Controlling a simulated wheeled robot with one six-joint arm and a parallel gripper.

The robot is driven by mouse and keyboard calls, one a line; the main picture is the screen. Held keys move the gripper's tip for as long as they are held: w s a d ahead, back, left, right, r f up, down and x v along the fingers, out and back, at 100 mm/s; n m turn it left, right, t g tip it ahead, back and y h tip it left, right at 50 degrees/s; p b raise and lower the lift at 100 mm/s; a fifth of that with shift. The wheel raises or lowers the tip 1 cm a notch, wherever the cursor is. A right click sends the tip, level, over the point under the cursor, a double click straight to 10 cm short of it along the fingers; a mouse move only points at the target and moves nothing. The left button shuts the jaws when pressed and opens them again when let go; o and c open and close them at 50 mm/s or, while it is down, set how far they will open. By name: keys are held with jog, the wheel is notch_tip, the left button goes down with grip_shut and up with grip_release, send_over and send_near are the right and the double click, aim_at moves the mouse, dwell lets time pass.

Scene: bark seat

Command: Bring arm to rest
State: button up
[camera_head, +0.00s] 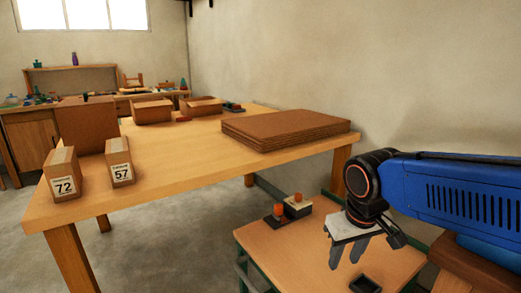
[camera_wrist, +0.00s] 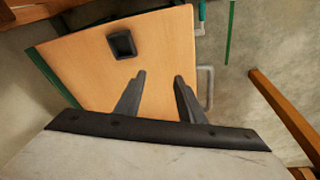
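My gripper (camera_head: 347,251) hangs pointing down over a small wooden side table (camera_head: 270,245) at the lower right of the head view. Its two dark fingers stand apart with nothing between them. In the wrist view my gripper (camera_wrist: 159,75) is also open and empty, with the light wooden top (camera_wrist: 80,75) of the side table below it. My blue arm reaches in from the right edge of the head view.
A small black tray (camera_wrist: 122,44) and orange-topped items (camera_head: 298,206) are on the side table. The large wooden table (camera_head: 190,150) holds stacked brown sheets (camera_head: 285,128) and cartons marked 72 (camera_head: 62,175) and 57 (camera_head: 120,162). A cluttered workbench (camera_head: 30,125) stands behind.

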jog(key=s+d+f+m+t, duration=0.2)
jog(key=s+d+f, duration=0.1)
jog(key=s+d, duration=0.6)
jog(key=shift+s+m, duration=0.4)
jog(key=shift+s, duration=0.25)
